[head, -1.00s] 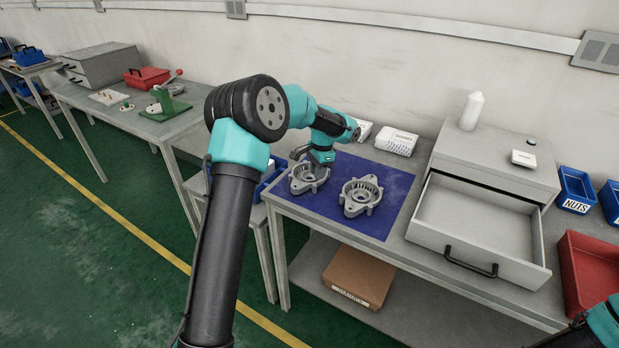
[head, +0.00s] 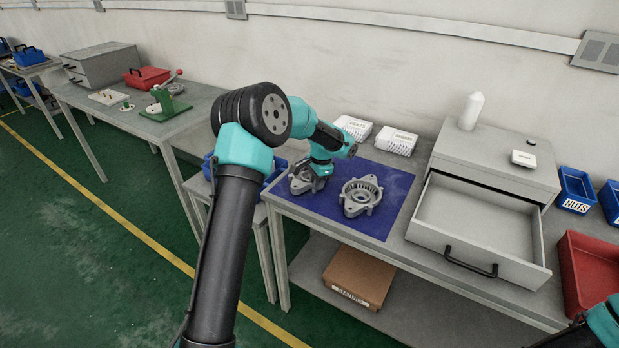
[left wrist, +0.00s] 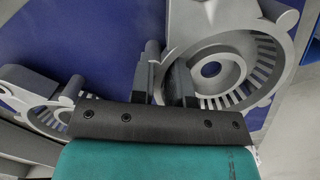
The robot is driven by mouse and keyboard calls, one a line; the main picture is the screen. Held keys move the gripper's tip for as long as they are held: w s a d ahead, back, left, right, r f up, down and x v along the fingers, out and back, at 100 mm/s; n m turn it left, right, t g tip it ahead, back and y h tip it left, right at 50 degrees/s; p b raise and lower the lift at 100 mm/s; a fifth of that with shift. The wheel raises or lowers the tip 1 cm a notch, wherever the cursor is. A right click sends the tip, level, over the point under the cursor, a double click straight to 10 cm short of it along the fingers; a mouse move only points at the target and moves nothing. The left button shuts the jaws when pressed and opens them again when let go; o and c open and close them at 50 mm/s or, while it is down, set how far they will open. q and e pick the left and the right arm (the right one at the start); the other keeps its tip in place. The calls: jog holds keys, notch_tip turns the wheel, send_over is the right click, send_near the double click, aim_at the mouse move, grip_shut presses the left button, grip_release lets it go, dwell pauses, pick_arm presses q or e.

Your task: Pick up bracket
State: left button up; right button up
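Two grey round brackets with lugs lie on a blue mat (head: 392,177) in the head view. The left bracket (head: 303,183) is partly hidden by my left gripper (head: 320,176), which is down at it. The other bracket (head: 361,197) lies to the right, clear of the gripper. In the left wrist view, the two fingers (left wrist: 166,82) stand apart with a gap, at the edge of a large ribbed bracket (left wrist: 245,88). Whether they touch it I cannot tell. Another bracket (left wrist: 48,100) shows at the left there. My right gripper is out of view; only part of that arm shows bottom right.
White boxes (head: 397,141) stand behind the mat. An open grey drawer (head: 475,222) is to the right, with blue bins (head: 576,190) and a red bin (head: 592,272) beyond. A cardboard box (head: 358,277) sits on the lower shelf.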

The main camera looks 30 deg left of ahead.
pick_arm(q)
grip_shut()
jog(key=shift+r, duration=0.1)
dwell(0.3)
jog(key=shift+r, duration=0.5)
notch_tip(320, 180, up, 3)
jog(key=shift+f, duration=0.2)
jog(key=s+d+r, duration=0.1)
jog(key=s+d, duration=0.7)
jog(key=s, duration=0.5)
jog(key=shift+s, duration=0.4)
jog(key=shift+r, duration=0.1)
